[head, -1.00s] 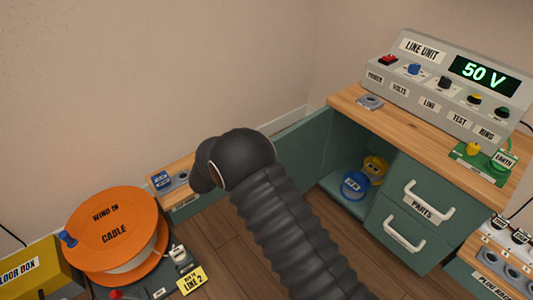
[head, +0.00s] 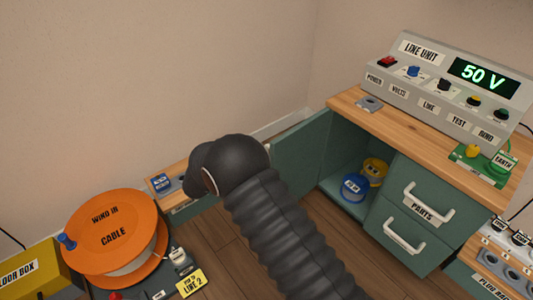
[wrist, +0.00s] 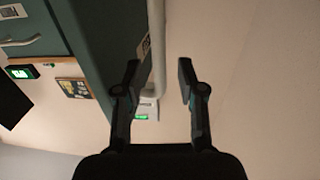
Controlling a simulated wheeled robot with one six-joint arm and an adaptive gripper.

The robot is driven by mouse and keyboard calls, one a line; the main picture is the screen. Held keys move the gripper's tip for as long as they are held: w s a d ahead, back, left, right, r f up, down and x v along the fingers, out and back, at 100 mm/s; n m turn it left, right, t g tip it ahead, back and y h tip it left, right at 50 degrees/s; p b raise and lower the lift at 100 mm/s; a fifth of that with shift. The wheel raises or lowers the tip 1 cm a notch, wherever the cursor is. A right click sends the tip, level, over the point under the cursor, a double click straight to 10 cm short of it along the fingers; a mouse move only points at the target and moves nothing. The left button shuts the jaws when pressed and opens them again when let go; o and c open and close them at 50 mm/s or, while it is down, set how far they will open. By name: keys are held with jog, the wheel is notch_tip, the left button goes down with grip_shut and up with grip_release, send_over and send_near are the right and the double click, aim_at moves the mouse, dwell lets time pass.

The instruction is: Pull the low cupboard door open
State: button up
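The low cupboard door (head: 302,158) is a green panel standing open at the left of the cupboard opening in the head view. In the wrist view the door (wrist: 100,45) fills the upper left, with its white bar handle (wrist: 157,50) beside it. My gripper (wrist: 160,82) is open, with its two dark fingers apart. The handle shows between them, nearer the left finger, with a gap on the right. I cannot tell whether a finger touches it. In the head view my arm hides the fingers and most of the handle.
Inside the cupboard sit a blue spool (head: 354,187) and a yellow spool (head: 375,171). Drawers (head: 410,225) stand right of the opening, below the line unit (head: 440,85). An orange cable reel (head: 110,235) and a yellow floor box (head: 35,278) stand left. Some wooden floor is clear.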

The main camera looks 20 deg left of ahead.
jog(key=v, duration=0.9)
jog(key=shift+s+a, duration=0.2)
jog(key=shift+s, duration=0.15)
